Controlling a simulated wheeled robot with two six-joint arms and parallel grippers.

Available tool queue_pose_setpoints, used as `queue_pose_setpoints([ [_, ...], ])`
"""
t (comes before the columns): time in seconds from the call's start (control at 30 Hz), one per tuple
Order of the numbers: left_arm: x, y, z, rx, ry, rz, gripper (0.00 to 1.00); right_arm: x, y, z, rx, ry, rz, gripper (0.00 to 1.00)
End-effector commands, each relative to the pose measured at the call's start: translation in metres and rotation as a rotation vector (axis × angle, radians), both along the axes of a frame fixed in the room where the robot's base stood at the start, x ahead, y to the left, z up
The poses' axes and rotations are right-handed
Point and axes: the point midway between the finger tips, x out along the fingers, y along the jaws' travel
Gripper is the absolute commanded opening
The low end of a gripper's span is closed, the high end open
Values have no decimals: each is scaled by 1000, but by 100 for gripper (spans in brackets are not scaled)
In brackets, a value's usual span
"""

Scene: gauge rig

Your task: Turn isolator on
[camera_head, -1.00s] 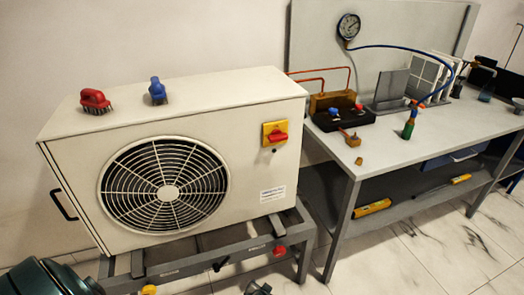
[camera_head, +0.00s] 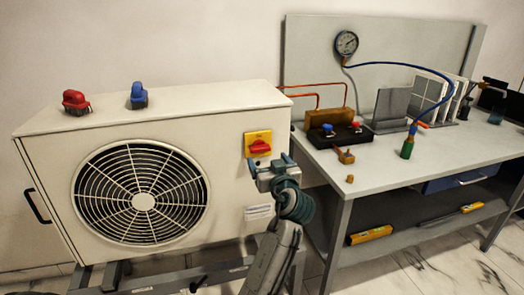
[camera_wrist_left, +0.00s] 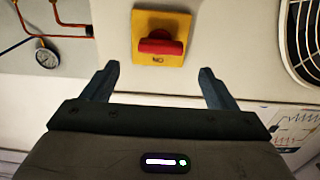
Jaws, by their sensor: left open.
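The isolator is a yellow plate with a red knob (camera_head: 259,147) on the front of the cream outdoor unit (camera_head: 235,110), near its right edge. In the left wrist view the red knob (camera_wrist_left: 160,43) lies crosswise on the yellow plate (camera_wrist_left: 160,20), with dark lettering at the plate's edge by the knob. My left gripper (camera_head: 270,163) is open and empty, just below the isolator in the head view. In the left wrist view its two fingertips (camera_wrist_left: 158,72) stand apart, to either side of the knob's line and short of it. My right gripper is not in view.
The unit has a round fan grille (camera_head: 142,194) left of the isolator. A grey workbench (camera_head: 400,165) to the right carries a gauge (camera_head: 346,43), a manifold (camera_head: 338,134) and a blue hose.

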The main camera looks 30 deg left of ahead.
Motion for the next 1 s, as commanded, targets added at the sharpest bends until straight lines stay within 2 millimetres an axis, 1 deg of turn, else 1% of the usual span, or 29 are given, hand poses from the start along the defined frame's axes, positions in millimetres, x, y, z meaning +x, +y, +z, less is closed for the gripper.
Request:
queue_pose_setpoints([
  [0.03,7,9,3,5,1,2,80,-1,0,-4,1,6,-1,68],
  [0.1,15,19,2,5,3,2,80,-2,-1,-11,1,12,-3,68],
  [0.23,30,36,1,3,3,1,80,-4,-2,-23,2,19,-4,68],
  [0.33,38,45,1,2,2,0,80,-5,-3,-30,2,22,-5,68],
  [0.5,45,53,-1,-1,2,-1,80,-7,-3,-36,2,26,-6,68],
  [0.77,46,54,-1,-1,2,-1,80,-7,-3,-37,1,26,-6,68],
  [0.8,46,53,-1,-1,2,-1,76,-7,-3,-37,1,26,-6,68],
  [0.87,46,53,-1,-1,2,-1,64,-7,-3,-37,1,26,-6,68],
  [1.0,46,53,-1,-1,2,-1,37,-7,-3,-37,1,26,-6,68],
])
